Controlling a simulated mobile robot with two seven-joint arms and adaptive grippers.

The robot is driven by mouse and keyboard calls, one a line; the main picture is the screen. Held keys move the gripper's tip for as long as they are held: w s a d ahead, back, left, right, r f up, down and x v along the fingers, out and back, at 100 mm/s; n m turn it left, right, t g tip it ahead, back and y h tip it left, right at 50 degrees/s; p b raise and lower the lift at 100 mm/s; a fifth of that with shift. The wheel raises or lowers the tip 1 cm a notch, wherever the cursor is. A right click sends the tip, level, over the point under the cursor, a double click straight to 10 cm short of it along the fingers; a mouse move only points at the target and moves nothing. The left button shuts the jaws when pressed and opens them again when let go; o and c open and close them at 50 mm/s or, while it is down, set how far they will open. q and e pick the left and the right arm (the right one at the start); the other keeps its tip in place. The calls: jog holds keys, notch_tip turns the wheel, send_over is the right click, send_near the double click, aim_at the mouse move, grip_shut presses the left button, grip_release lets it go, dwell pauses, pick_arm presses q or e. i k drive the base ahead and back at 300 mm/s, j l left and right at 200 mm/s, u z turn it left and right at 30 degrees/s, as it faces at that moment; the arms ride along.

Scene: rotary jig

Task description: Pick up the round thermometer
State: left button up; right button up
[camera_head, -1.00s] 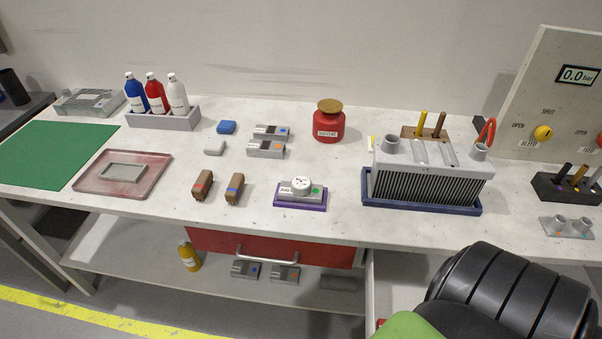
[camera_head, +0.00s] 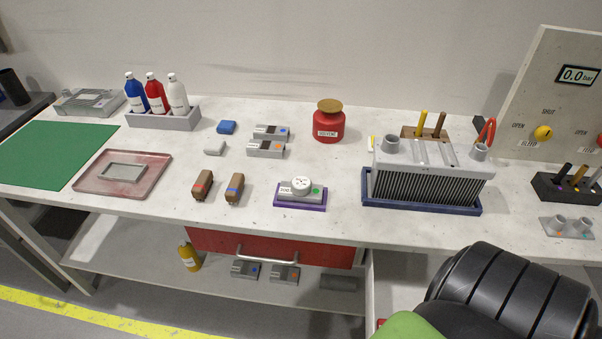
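A small round white dial with dark marks (camera_head: 302,184), which looks like the round thermometer, sits on a grey block (camera_head: 287,191) with a green dot. The block rests on a purple base (camera_head: 300,205) near the front edge of the bench, in the middle of the head view. The dial is too small to read. Neither of my grippers shows in this view.
A finned grey unit in a blue tray (camera_head: 420,208) stands right of the dial. Two brown blocks (camera_head: 203,186) lie to its left, and a red solvent can (camera_head: 328,125) stands behind. The white bench top (camera_head: 262,182) has free room around the purple base.

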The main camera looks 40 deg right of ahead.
aim_at(300, 186)
jog(key=l+z, duration=0.1)
jog(key=z, duration=0.65)
jog(key=l+z, duration=0.15)
jog(key=z, duration=0.2)
